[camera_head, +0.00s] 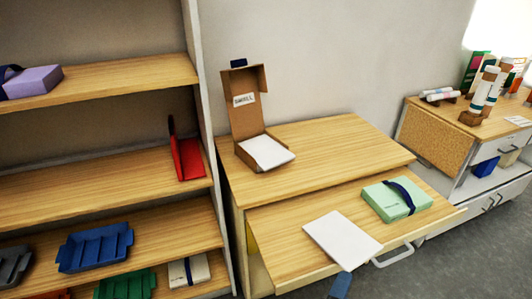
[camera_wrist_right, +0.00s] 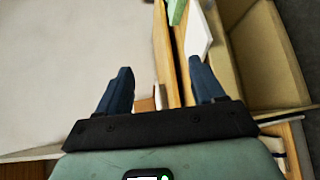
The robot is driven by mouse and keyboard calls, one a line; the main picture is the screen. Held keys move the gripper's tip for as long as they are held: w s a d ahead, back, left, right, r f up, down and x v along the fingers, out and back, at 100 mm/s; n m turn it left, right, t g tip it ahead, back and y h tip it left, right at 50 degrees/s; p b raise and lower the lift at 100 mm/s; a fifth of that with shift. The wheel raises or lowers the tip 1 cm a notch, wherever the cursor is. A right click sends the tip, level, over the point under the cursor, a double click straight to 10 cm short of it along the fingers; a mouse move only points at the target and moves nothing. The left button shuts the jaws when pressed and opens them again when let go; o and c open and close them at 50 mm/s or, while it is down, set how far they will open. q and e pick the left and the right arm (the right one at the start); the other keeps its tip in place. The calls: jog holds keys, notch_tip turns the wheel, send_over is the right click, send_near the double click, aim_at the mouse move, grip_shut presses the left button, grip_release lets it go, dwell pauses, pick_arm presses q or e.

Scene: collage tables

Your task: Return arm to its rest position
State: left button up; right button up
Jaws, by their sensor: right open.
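My right gripper (camera_head: 341,285) shows only as a dark blue fingertip at the bottom edge of the head view, just in front of the pull-out board. In the right wrist view its two dark fingers (camera_wrist_right: 160,66) are spread apart with nothing between them. My left gripper is not in view. An open brown cardboard box (camera_head: 247,112) labelled "SMALL" stands on the wooden table, with a white pad (camera_head: 266,152) in its base. A green strapped box (camera_head: 397,198) and a white sheet or pad (camera_head: 342,238) lie on the pull-out board.
The table (camera_head: 345,140) has a pull-out board (camera_head: 285,225) below its top. A shelf unit (camera_head: 110,80) on the left holds a purple box, a red holder and blue and green trays. A side cabinet (camera_head: 440,135) on the right carries rolls. The table top's right half is bare.

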jog(key=w+a+f+m+y+p, duration=0.1)
jog(key=w+f+m+y+p, duration=0.15)
jog(key=w+f, duration=0.45)
jog(key=s+f+m+g+y+p, duration=0.25)
jog(key=f+m+g+y, duration=0.2)
jog(key=f, duration=1.05)
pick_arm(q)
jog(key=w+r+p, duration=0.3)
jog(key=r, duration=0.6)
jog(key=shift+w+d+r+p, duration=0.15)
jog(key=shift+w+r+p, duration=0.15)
pick_arm(e)
jog(key=s+a+f+m+g+y, duration=0.1)
jog(key=s+f+m+g, duration=0.4)
jog(key=s, duration=0.5)
jog(key=s+f+m+g+y, duration=0.4)
jog(key=s+f+m+g, duration=0.1)
jog(key=s+f, duration=0.4)
jog(key=shift+s+a+m, duration=0.35)
jog(key=shift+s+m, duration=0.05)
jog(key=shift+s, duration=0.6)
